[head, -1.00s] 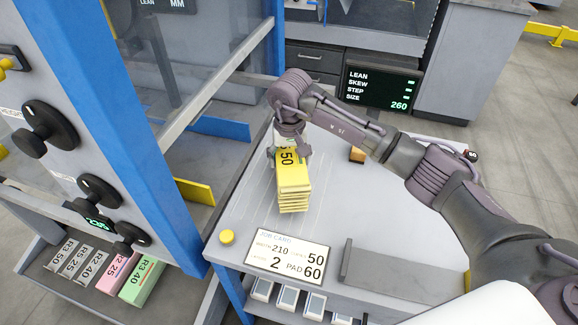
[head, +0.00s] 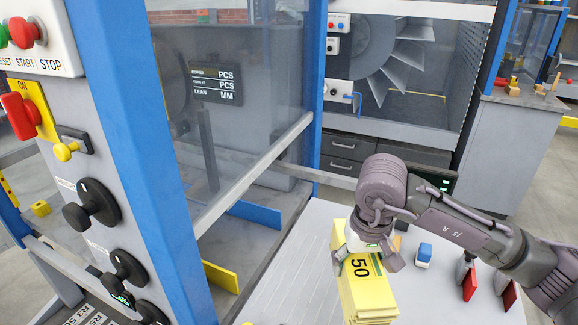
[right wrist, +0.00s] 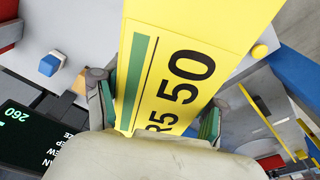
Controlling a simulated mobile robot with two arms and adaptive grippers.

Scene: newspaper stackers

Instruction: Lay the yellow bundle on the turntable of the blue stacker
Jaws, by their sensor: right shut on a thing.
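The yellow bundle (head: 368,298), marked 50, is a stack of folded papers at the lower middle of the head view, over the pale table. My right gripper (head: 365,248) is shut on its far end. In the right wrist view the bundle (right wrist: 165,60) shows its 50 and a green stripe, with a finger of my gripper (right wrist: 155,112) at each side. I cannot tell whether the bundle touches the table. The blue stacker (head: 135,150) stands at left, with blue posts and clear panels. I cannot make out its turntable. My left gripper is not in view.
Inside are a blue plate (head: 255,214) and a yellow plate (head: 221,277). Red-faced parts (head: 470,283) and a blue-topped block (head: 424,252) stand on the table at right.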

